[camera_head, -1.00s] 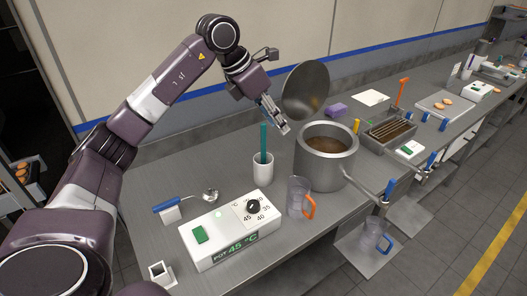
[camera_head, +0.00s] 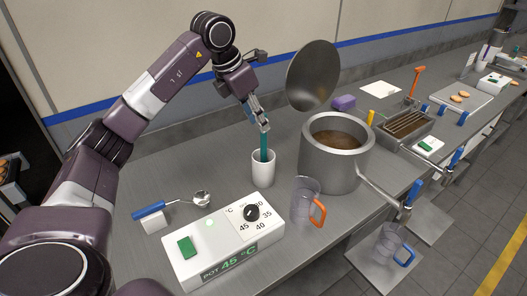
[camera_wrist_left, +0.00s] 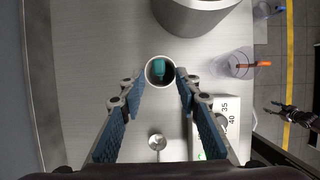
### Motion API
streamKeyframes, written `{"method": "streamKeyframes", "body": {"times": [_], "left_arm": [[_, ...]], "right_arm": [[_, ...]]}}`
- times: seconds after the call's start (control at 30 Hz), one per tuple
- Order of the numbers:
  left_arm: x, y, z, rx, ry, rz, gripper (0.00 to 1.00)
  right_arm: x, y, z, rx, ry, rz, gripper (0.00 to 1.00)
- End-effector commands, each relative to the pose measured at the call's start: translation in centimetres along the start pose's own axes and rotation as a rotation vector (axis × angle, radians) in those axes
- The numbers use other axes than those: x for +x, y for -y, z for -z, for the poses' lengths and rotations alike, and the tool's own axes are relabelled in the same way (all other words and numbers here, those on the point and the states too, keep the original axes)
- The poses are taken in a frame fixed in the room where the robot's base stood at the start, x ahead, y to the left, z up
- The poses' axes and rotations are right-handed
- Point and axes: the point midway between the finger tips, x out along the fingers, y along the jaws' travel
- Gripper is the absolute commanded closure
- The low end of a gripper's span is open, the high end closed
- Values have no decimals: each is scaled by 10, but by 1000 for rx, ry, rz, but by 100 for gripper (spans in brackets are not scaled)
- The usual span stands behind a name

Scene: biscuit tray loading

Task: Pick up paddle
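The paddle stands upright in a white cup (camera_head: 263,172); its teal handle (camera_head: 264,150) sticks out of the top. In the left wrist view I look down on the handle's end (camera_wrist_left: 160,68) inside the cup (camera_wrist_left: 150,80). My left gripper (camera_head: 262,126) is at the top of the handle, pointing down. In the wrist view its fingers (camera_wrist_left: 160,88) are spread wide, with the handle between and slightly beyond the tips, not clamped. The paddle's lower end is hidden in the cup. My right gripper (camera_wrist_left: 275,110) shows small and dark at the wrist view's right edge; its opening is unclear.
A steel pot (camera_head: 332,165) of brown liquid with a raised lid (camera_head: 311,75) stands right of the cup. A clear jug (camera_head: 304,200) and a temperature box (camera_head: 225,245) are in front. A ladle (camera_head: 180,203) lies left. Bare counter lies behind the cup.

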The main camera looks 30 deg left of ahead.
Motion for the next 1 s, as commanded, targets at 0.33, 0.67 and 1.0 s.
{"method": "streamKeyframes", "body": {"times": [0.33, 0.67, 1.0], "left_arm": [[45, 0, -2, 0, -2, 3, 70], [54, -1, -2, 0, 1, 0, 70], [54, -1, -2, 0, 1, 0, 100]], "right_arm": [[-24, -1, 3, 0, -1, 0, 53], [-24, -1, 5, 1, -4, 0, 53], [-24, 0, 6, 1, -6, 1, 53]]}}
